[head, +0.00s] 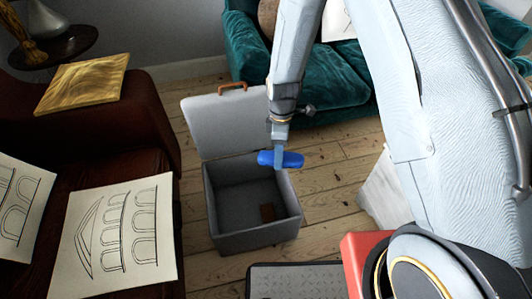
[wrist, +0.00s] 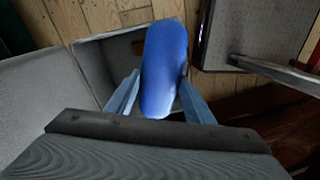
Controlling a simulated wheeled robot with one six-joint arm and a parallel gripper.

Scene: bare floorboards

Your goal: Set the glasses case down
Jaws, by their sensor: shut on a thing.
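The glasses case (head: 292,160) is a blue, rounded, elongated case. My gripper (head: 279,158) is shut on it and holds it in the air, over or near the back right rim of an open grey box (head: 257,240). In the wrist view the blue case (wrist: 163,70) sits between the two fingers of my gripper (wrist: 160,98), with part of the box (wrist: 92,68) visible behind it. The exact height of the case above the box is hard to tell.
The box's lid (head: 228,122) with an orange-brown handle stands open at the back. A small brown item (head: 267,212) lies inside the box. A dark red sofa (head: 150,130) with drawings is at left, a teal sofa (head: 335,85) behind. Floorboards (head: 335,190) are bare to the right.

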